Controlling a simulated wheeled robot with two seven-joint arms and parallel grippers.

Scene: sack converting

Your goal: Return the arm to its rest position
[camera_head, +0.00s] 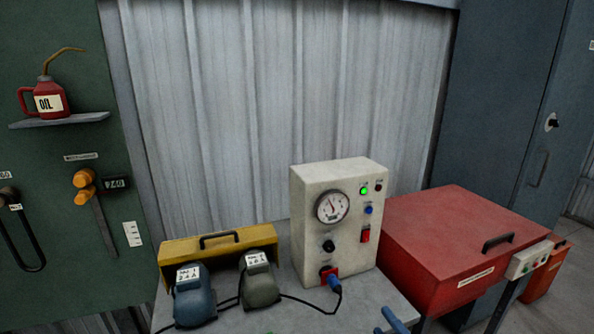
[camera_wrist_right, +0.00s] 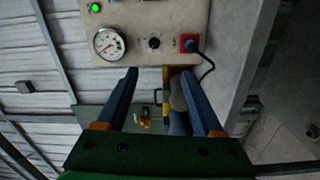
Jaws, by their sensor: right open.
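My right gripper (camera_wrist_right: 160,73) is open, its two blue fingers apart with nothing held between them. In the head view, only a blue part of it (camera_head: 393,322) shows at the bottom edge, in front of the grey bench. In the right wrist view it faces a beige control box (camera_wrist_right: 140,15), seen turned, which also stands on the bench in the head view (camera_head: 352,175). A blue plug (camera_head: 334,283) sits at the red socket low on that box. The green lamp (camera_head: 364,190) is lit. My left gripper is not in view.
Blue (camera_head: 194,298) and grey-green (camera_head: 259,283) motors stand before a yellow case (camera_head: 219,242), with a black cable beside them. A red lidded box (camera_head: 455,235) stands on the right. A green tool board (camera_head: 50,200) with a red oil can (camera_head: 48,100) is on the left.

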